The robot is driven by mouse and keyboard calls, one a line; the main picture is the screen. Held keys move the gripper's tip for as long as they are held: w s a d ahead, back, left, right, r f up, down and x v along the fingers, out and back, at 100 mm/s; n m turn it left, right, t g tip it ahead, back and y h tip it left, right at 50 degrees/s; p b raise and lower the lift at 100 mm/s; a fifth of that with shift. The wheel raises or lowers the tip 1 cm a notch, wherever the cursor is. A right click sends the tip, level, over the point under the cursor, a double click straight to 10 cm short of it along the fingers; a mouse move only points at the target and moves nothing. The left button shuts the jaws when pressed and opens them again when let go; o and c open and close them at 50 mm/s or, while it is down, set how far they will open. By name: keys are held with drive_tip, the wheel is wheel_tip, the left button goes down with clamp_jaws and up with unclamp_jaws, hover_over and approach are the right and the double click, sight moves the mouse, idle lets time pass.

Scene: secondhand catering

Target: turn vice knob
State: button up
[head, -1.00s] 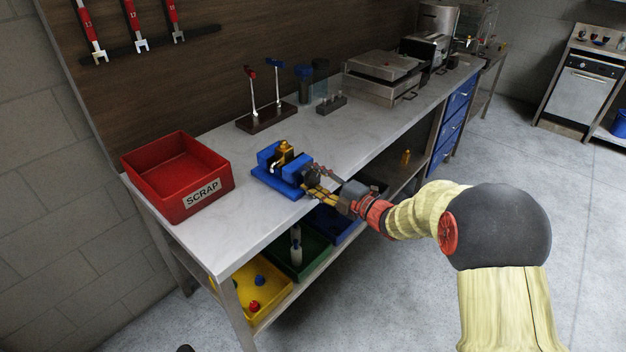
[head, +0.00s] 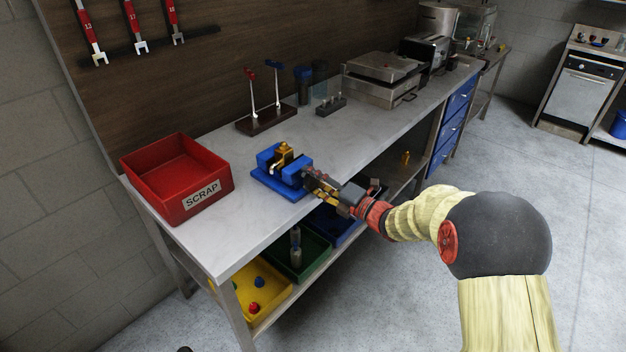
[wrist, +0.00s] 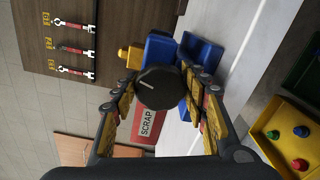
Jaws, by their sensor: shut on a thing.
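The blue vice (head: 282,172) stands at the front edge of the workbench, with a brass-coloured part (head: 284,153) between its jaws. It also shows in the wrist view (wrist: 200,55). Its round black knob (wrist: 160,88), marked with a pale line, faces the wrist camera. My gripper (wrist: 158,98) is shut on the knob, with a yellow-and-black finger on each side of it. In the head view my gripper (head: 318,184) reaches the vice from the right and hides most of the knob.
A red SCRAP box (head: 180,178) stands left of the vice. A dark stand with two upright tools (head: 266,118) is behind it. Yellow (head: 262,288), green (head: 300,258) and blue bins sit on the shelf below. The bench between vice and box is clear.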

drive_tip(key=shift+w+r, duration=0.15)
drive_tip(key=shift+r, duration=0.1)
idle(1.2)
drive_tip(key=o, duration=0.8)
drive_tip(key=shift+f, duration=0.1)
drive_tip(key=shift+c, duration=0.2)
drive_tip(key=o, duration=0.4)
drive_tip(key=shift+f, duration=0.15)
drive_tip(key=v, duration=0.8)
